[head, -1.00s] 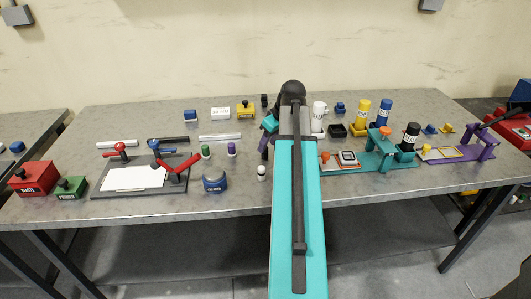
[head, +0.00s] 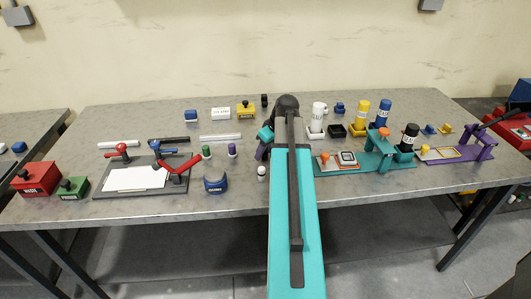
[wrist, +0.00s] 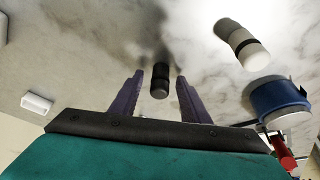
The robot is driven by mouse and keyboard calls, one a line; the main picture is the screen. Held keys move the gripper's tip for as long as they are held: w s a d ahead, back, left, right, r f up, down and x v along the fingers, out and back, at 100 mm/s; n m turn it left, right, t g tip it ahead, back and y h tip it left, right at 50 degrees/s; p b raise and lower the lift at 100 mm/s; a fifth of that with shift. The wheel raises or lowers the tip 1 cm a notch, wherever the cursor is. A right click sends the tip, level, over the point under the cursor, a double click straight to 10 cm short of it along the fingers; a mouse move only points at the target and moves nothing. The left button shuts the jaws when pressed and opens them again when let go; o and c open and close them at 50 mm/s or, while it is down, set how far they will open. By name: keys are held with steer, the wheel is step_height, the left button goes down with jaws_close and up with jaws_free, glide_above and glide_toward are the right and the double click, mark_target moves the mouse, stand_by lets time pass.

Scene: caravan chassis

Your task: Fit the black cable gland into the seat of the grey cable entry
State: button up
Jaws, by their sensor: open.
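In the wrist view, a small dark cylinder (wrist: 160,80), which looks like the black cable gland, stands on the grey table with a paler band round it. My gripper (wrist: 160,79) is open, its two purple fingers on either side of the cylinder in the picture, with a gap on both sides. How far the fingertips are from it in depth I cannot tell. In the head view my arm hides this cylinder, and only part of my gripper (head: 264,151) shows left of the arm. I cannot pick out the grey cable entry with certainty in either view.
The tin (head: 215,184) and bottle (head: 262,172) also show in the head view. A teal fixture (head: 375,160) stands right of my arm, a clamp board (head: 150,190) left.

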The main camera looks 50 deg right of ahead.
stand_by(0.4)
jaws_close()
steer(key=shift+r, duration=0.15)
steer(key=shift+r+b, duration=0.55)
steer(key=shift+r, duration=0.9)
steer(key=shift+s+r, duration=0.2)
steer(key=s+b, duration=0.1)
steer(key=s, duration=0.4)
steer(key=s+a+r+b, duration=0.1)
steer(key=s, duration=0.4)
steer(key=s+b, duration=0.1)
steer(key=s, duration=0.4)
steer(key=shift+s+a+r, duration=0.15)
steer(key=shift+s+r, duration=0.1)
steer(key=shift+s, duration=0.05)
